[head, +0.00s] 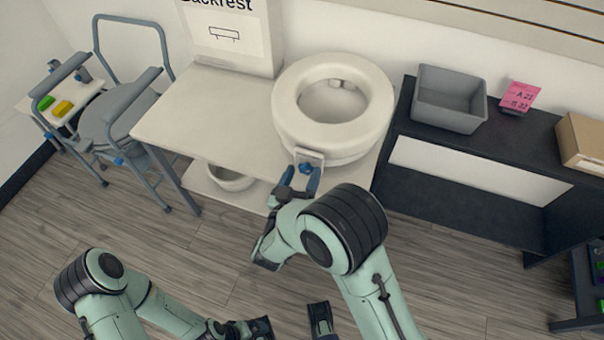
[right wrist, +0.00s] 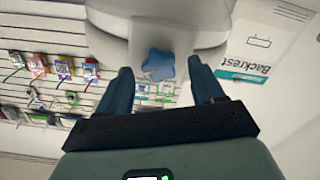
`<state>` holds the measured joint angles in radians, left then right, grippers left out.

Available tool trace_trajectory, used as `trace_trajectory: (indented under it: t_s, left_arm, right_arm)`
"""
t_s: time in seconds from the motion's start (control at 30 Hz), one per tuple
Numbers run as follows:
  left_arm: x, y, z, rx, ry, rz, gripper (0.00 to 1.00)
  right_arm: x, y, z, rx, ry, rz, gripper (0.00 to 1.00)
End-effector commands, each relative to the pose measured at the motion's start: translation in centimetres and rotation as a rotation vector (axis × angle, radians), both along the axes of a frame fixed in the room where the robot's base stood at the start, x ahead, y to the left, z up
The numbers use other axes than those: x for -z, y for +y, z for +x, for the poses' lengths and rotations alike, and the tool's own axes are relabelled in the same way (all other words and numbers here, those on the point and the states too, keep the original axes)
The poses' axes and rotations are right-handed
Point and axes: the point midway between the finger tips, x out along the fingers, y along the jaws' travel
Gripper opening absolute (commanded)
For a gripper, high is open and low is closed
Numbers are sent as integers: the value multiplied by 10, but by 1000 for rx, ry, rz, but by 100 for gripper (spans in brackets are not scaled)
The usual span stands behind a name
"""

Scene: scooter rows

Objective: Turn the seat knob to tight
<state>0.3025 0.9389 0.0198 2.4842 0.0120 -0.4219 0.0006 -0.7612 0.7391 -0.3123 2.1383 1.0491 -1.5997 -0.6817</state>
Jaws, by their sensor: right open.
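The seat knob (head: 306,168) is a blue star-shaped knob on a pale bracket at the front of the white raised toilet seat (head: 292,105). My right gripper (head: 301,180) is open, with its two dark blue fingers on either side of the knob. In the right wrist view the knob (right wrist: 158,65) shows between the spread fingertips (right wrist: 160,74), with a gap on each side. The seat's underside (right wrist: 115,45) is behind it. My left gripper (head: 291,322) is low at the bottom edge, its dark fingers apart and empty, partly cut off by the frame.
The seat stands on a pale bench (head: 190,110) beside a backrest sign (head: 228,38). A grey commode chair (head: 112,115) is at the left. A dark shelf (head: 480,150) at the right bears a grey bin (head: 449,102) and a cardboard box (head: 582,143). Floor in front is clear.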

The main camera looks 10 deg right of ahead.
Motion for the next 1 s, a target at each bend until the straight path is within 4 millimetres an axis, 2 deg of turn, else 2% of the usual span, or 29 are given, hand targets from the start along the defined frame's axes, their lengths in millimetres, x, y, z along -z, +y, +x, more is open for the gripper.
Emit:
trace_trajectory:
  t_s: [0.33,0.37,0.5,0.53,1.0]
  left_arm:
    - [0,0,0,0,0,0,100]
    - [0,0,0,0,0,0,100]
    - [0,0,0,0,0,0,100]
    - [0,0,0,0,0,0,100]
    - [6,0,2,-1,-7,2,100]
  right_arm:
    - [0,-3,4,-1,1,-1,67]
    - [0,-3,4,-1,1,-1,61]
    - [0,-3,4,-1,1,-1,15]
    - [0,-3,4,-1,1,-1,11]
    - [2,-3,3,-1,-54,83,11]
